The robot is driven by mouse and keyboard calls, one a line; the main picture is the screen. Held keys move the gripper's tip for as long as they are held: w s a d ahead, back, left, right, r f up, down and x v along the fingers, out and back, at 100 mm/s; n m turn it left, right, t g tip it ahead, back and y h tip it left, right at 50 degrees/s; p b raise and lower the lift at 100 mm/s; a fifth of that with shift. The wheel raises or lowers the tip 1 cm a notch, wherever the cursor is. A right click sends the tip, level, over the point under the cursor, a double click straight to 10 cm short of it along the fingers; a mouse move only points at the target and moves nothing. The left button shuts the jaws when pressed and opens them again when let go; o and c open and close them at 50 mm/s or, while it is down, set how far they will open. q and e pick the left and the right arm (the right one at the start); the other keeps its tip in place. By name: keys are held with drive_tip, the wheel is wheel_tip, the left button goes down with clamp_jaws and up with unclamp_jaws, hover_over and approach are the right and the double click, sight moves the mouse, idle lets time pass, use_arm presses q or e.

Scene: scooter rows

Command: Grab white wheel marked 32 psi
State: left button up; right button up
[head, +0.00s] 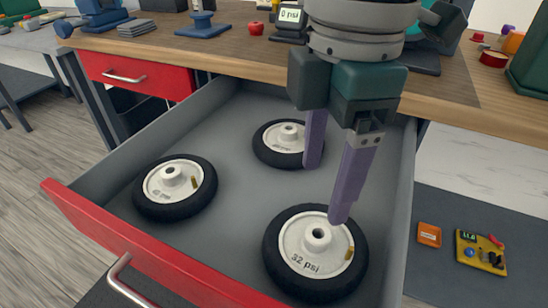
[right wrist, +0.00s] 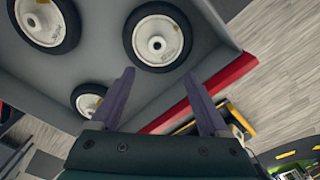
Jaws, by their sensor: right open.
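The white wheel marked 32 psi (head: 292,245), with a black tyre, lies flat at the front right of the open drawer. My right gripper (head: 327,192) is open above the drawer. In the head view one fingertip overlaps the back edge of this wheel's white hub, and I cannot tell if it touches. The other finger overlaps the back wheel (head: 266,151). A third wheel (head: 159,202) lies at the front left, its marking hard to read. The right wrist view shows the open, empty fingers (right wrist: 158,75) and three wheels, whose markings are too small to read. My left gripper is out of view.
The grey drawer has a red front (head: 155,258) with a metal handle (head: 125,284). An orange box (head: 429,234) and a yellow board (head: 482,252) lie right of the drawer.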

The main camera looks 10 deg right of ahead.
drive_tip(key=w+f, duration=0.1)
drive_tip(key=b, duration=0.2)
hover_over(320, 227)
wheel_tip(320, 227, down, 5)
drive_tip(key=f, duration=0.1)
drive_tip(key=f+b, duration=0.1)
drive_tip(key=f, duration=0.1)
drive_tip(key=s+f, duration=0.1)
drive_tip(key=f, duration=0.1)
drive_tip(key=shift+a, duration=0.25)
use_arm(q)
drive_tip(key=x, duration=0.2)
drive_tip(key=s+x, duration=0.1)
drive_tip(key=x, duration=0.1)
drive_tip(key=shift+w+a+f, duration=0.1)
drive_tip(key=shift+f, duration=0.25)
use_arm(e)
drive_tip(key=shift+c, duration=0.3)
clamp_jaws()
